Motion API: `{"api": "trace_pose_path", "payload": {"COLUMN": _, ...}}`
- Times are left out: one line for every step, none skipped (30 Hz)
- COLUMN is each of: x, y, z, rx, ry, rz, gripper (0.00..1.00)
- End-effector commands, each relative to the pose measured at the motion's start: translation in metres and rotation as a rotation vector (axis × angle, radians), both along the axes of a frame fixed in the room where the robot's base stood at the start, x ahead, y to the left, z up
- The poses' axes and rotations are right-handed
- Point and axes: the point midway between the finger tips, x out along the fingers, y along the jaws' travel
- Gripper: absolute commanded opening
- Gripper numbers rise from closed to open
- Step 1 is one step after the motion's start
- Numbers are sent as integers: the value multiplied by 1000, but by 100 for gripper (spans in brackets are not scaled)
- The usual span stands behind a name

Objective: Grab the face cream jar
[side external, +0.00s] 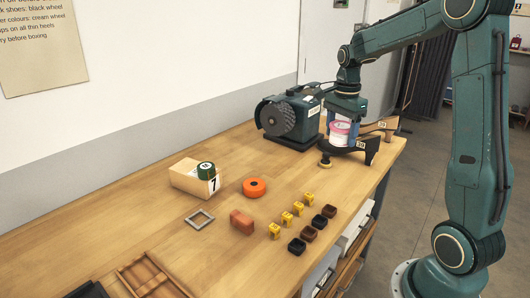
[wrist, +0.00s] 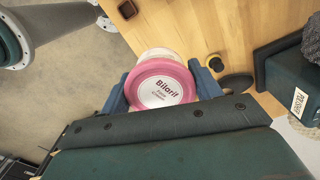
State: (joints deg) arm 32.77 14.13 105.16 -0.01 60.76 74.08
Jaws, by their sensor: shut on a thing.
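The face cream jar (side external: 340,132) is white with a pink lid and is at the far right end of the workbench. In the wrist view its lid (wrist: 161,86) faces the camera and reads "Bilarif". My gripper (side external: 343,126) points down over the jar. The wrist view shows the two blue fingers of my gripper (wrist: 161,88) on either side of the jar, shut on it. The jar's lower part is partly hidden, and I cannot tell whether it touches the bench.
A grinder with a dark wheel (side external: 290,117) stands just left of the jar. An orange disc (side external: 254,187), a wooden box (side external: 190,181) and several small blocks lie further forward.

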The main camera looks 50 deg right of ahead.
Motion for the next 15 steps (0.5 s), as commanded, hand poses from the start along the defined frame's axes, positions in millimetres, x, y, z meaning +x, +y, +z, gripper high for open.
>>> {"api": "trace_pose_path", "payload": {"x": 1, "y": 0, "z": 6, "rx": -2, "ry": -4, "rz": 0, "gripper": 37}}
{"api": "trace_pose_path", "payload": {"x": 0, "y": 0, "z": 8, "rx": -2, "ry": -3, "rz": 0, "gripper": 37}}
{"api": "trace_pose_path", "payload": {"x": 0, "y": 0, "z": 10, "rx": -2, "ry": -3, "rz": 0, "gripper": 37}}
{"api": "trace_pose_path", "payload": {"x": 0, "y": 0, "z": 12, "rx": -2, "ry": -3, "rz": 0, "gripper": 37}}
{"api": "trace_pose_path", "payload": {"x": 0, "y": 0, "z": 13, "rx": -2, "ry": -3, "rz": 0, "gripper": 37}}
{"api": "trace_pose_path", "payload": {"x": 0, "y": 0, "z": 14, "rx": -2, "ry": -2, "rz": 0, "gripper": 37}}
{"api": "trace_pose_path", "payload": {"x": 0, "y": 0, "z": 14, "rx": -2, "ry": -2, "rz": 0, "gripper": 37}}
{"api": "trace_pose_path", "payload": {"x": 0, "y": 0, "z": 15, "rx": -1, "ry": -2, "rz": 0, "gripper": 37}}
{"api": "trace_pose_path", "payload": {"x": 0, "y": 0, "z": 15, "rx": 0, "ry": -1, "rz": 0, "gripper": 37}}
{"api": "trace_pose_path", "payload": {"x": 0, "y": 0, "z": 15, "rx": 0, "ry": -1, "rz": 0, "gripper": 37}}
{"api": "trace_pose_path", "payload": {"x": 0, "y": 0, "z": 15, "rx": 0, "ry": -1, "rz": 0, "gripper": 37}}
{"api": "trace_pose_path", "payload": {"x": 0, "y": 0, "z": 15, "rx": 0, "ry": -1, "rz": 0, "gripper": 37}}
{"api": "trace_pose_path", "payload": {"x": 0, "y": 0, "z": 15, "rx": 0, "ry": -1, "rz": 0, "gripper": 37}}
{"api": "trace_pose_path", "payload": {"x": 0, "y": 0, "z": 15, "rx": 0, "ry": -1, "rz": 0, "gripper": 37}}
{"api": "trace_pose_path", "payload": {"x": 0, "y": 0, "z": 15, "rx": 0, "ry": -1, "rz": 0, "gripper": 37}}
